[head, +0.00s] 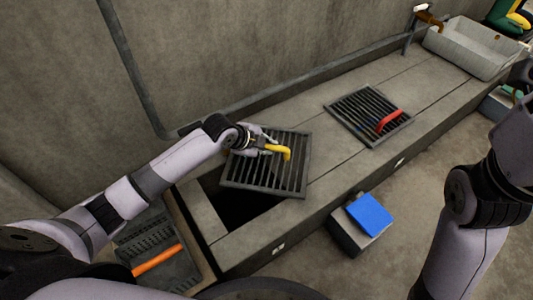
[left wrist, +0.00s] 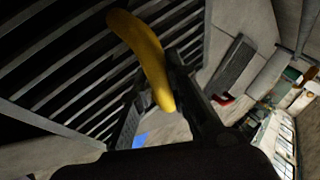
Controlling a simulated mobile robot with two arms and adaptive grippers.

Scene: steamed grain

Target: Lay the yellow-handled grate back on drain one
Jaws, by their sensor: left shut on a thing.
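The yellow-handled grate (head: 262,174) is a dark square of metal bars with a yellow handle (head: 286,151). My left gripper (head: 268,146) is shut on the handle, which also shows between the fingers in the left wrist view (left wrist: 148,48). The grate sits skewed over a dark square opening (head: 236,207) in the concrete ledge. Part of the opening is uncovered at its near left side. Whether the grate touches the ledge, I cannot tell. My right arm shows at the right, but its gripper is out of view.
A red-handled grate (head: 353,110) lies farther right on the concrete ledge (head: 325,193). A grey box with a blue top (head: 369,214) stands on the floor before the ledge. A grate with an orange handle (head: 157,260) is at lower left. A pale basin (head: 470,50) stands at the far right.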

